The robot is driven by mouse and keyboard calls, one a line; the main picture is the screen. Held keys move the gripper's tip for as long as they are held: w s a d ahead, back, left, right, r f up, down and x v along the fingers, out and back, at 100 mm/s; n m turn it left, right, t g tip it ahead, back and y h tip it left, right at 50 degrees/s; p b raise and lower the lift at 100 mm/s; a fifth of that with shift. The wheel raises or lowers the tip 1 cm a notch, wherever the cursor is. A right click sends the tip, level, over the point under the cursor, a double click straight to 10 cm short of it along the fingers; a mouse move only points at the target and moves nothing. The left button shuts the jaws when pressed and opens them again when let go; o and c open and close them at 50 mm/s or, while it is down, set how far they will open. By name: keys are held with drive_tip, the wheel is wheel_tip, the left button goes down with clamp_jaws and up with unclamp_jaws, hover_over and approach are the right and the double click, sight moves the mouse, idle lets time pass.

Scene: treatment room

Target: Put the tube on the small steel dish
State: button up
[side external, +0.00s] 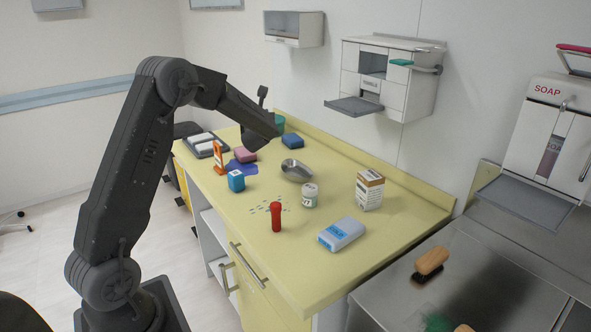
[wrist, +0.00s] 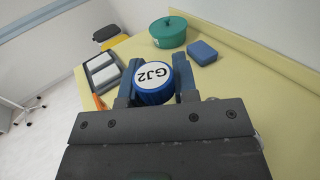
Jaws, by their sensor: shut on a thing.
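My gripper (wrist: 155,88) is shut on a round thing with a blue rim and a white top marked GJ2, which I take to be the capped tube (wrist: 153,76). Only its cap end shows, between the two fingers in the wrist view; its lower part is hidden. In the side view the arm's end is above the back left of the yellow counter, and the fingers and the tube cannot be made out there. The small steel dish (side external: 297,171), shiny and oval, lies on the middle of the counter, apart from my gripper. It is not in the wrist view.
Near the dish stand a white jar (side external: 310,196), a brown-and-white box (side external: 369,190) and a red cylinder (side external: 276,217). A green pot (wrist: 168,31) and blue block (wrist: 202,53) are behind.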

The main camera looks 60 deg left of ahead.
drive_tip(key=w+d+f, duration=0.2)
drive_tip(key=w+f, duration=0.6)
drive_tip(key=f, duration=0.3)
drive_tip(key=shift+d, duration=0.25)
drive_tip(key=shift+w+f, duration=0.1)
drive_tip(key=shift+f, duration=0.5)
drive_tip(key=o, duration=1)
